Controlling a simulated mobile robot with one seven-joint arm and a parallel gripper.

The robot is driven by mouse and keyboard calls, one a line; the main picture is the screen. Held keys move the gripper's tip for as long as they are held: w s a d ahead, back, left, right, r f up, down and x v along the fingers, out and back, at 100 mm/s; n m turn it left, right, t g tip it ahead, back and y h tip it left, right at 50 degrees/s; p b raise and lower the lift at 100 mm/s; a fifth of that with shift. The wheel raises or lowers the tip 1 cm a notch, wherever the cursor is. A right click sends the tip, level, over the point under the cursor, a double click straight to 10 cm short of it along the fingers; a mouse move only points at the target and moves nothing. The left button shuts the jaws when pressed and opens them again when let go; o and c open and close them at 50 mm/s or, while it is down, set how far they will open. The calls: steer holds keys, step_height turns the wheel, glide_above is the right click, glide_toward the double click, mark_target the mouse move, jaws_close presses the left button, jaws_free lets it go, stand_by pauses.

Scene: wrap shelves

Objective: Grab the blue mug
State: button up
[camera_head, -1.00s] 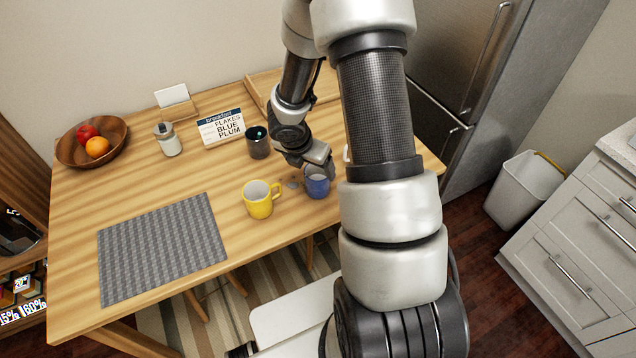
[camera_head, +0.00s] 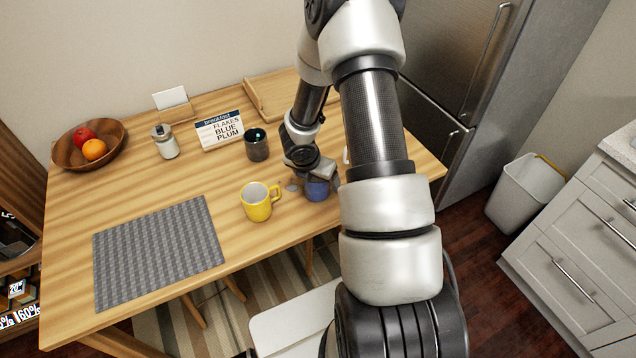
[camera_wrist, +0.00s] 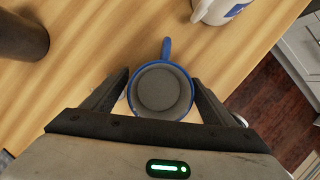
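The blue mug (camera_head: 316,189) stands upright on the wooden table near its front edge, partly hidden by my gripper in the head view. In the wrist view the blue mug (camera_wrist: 161,92) is seen from above, its rim between the two fingers and its handle pointing up in the picture. My gripper (camera_wrist: 160,90) is open, with one finger on each side of the mug. I cannot tell whether the fingers touch it. My gripper (camera_head: 312,178) is over the mug in the head view, its fingertips hard to make out there.
A yellow mug (camera_head: 257,203) stands just left of the blue mug. A dark cup (camera_head: 257,146) stands behind, and a white mug (camera_wrist: 218,10) is beyond the blue mug's handle. A grey mat (camera_head: 160,252) lies at left. The table edge is close in front.

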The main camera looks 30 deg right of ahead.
steer(key=c, duration=1.3)
steer(key=shift+r, duration=0.15)
